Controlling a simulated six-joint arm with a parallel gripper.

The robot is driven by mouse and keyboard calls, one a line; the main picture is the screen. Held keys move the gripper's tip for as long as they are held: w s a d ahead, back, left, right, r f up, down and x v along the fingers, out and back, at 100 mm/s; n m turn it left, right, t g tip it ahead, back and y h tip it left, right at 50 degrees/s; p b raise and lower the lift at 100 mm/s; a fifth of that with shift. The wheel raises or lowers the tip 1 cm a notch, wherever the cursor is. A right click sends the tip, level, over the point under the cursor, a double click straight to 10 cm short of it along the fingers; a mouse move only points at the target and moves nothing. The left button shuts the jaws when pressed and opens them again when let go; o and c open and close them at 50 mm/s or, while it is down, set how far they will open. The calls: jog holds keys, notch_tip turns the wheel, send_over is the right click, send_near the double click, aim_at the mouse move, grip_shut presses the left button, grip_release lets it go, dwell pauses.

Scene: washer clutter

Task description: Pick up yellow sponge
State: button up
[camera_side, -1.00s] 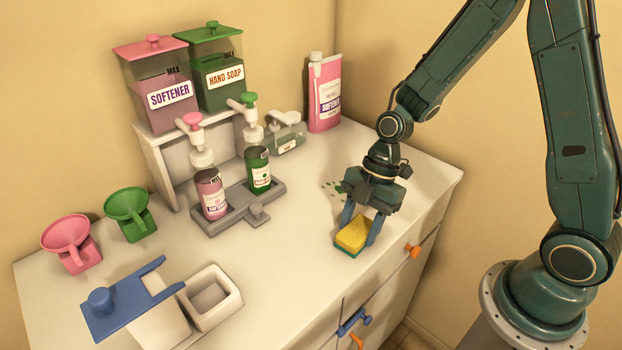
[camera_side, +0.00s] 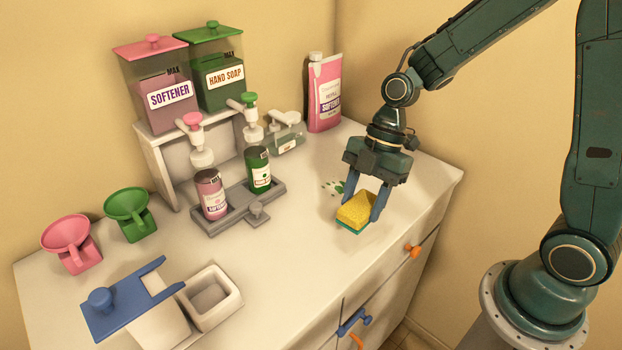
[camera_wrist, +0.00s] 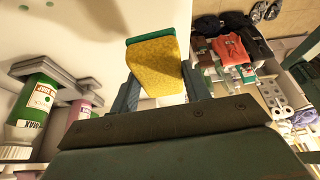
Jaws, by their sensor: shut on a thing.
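The yellow sponge (camera_side: 356,210) has a green underside and is held between the blue-grey fingers of my gripper (camera_side: 361,203). In the side view it appears a little above the white counter top (camera_side: 290,270), with a faint shadow below it. In the wrist view the sponge (camera_wrist: 155,68) sits between the two fingers of my gripper (camera_wrist: 158,92), which are shut on its sides. Its far end sticks out beyond the fingertips, with the green layer at the end.
Green spots (camera_side: 333,187) mark the counter behind the sponge. A grey holder (camera_side: 238,210) with pink and green bottles stands to the left. A pink pouch (camera_side: 325,95) stands at the back. Green and pink funnels (camera_side: 127,212) and a white box (camera_side: 210,297) are further left.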

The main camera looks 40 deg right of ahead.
aim_at(362, 199)
notch_tip(362, 199, up, 13)
jog(key=shift+r, duration=0.15)
dwell(0.6)
jog(key=shift+o, duration=1)
jog(key=shift+c, duration=0.7)
jog(key=w+d+f, duration=0.9)
jog(key=d+f, duration=0.1)
jog(key=f, duration=0.2)
jog(key=shift+d, duration=0.3)
jog(key=shift+w+f, duration=0.1)
jog(key=shift+f, duration=0.1)
